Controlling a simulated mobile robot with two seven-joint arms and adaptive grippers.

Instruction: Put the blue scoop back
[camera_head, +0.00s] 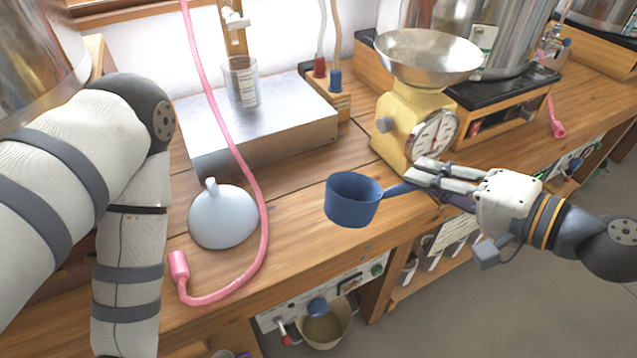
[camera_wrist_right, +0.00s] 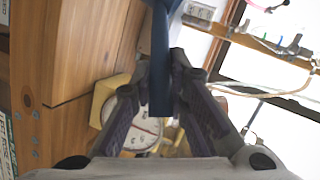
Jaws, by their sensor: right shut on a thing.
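The blue scoop (camera_head: 350,205) is held in the air over the front part of the wooden workbench (camera_head: 290,262), its cup to the left and its opening facing up. My right gripper (camera_head: 412,178) is shut on the scoop's handle, in front of the yellow scale. In the right wrist view the blue handle (camera_wrist_right: 160,70) runs between the fingers (camera_wrist_right: 188,85). My left arm comes in from the left and bends down; its gripper is outside the picture.
A yellow scale (camera_head: 400,125) with a metal pan stands behind my right gripper. A pale domed lid (camera_head: 222,218) and a pink hose (camera_head: 262,190) lie to the left. A beige bucket (camera_head: 325,330) with something blue in it is below the bench. A metal box (camera_head: 270,140) stands behind.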

